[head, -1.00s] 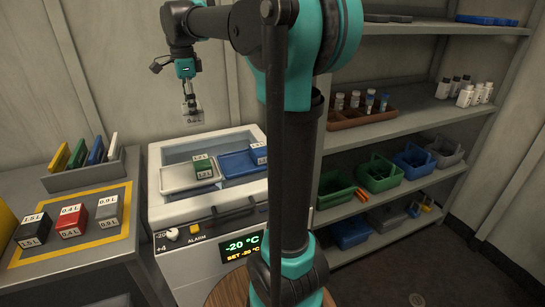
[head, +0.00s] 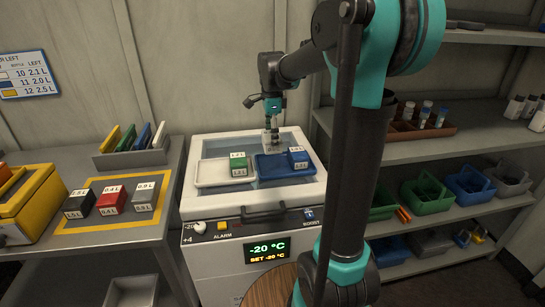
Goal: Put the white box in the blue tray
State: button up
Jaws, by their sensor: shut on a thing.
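My gripper (head: 270,137) is shut on the small white box (head: 271,146), whose front shows only in part and very small. The box hangs over the back left part of the blue tray (head: 274,172); I cannot tell whether it touches the tray. The blue tray sits on the right in the open white freezer chest (head: 207,217). A blue box (head: 298,158) with white labels stands in its right half. The tray's left half looks bare.
A white tray (head: 208,178) with a green box (head: 238,163) lies left of the blue tray. Black, red and grey boxes stand on the yellow-framed mat (head: 142,224) at left. A rack (head: 104,158) of coloured folders stands behind them. Shelves with bottles and baskets stand at right.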

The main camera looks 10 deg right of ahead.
jog(key=shift+f, duration=3.9)
jog(key=shift+f, duration=0.1)
jog(key=o, duration=1.3)
notch_tip(320, 180, up, 12)
jog(key=shift+r, duration=0.15)
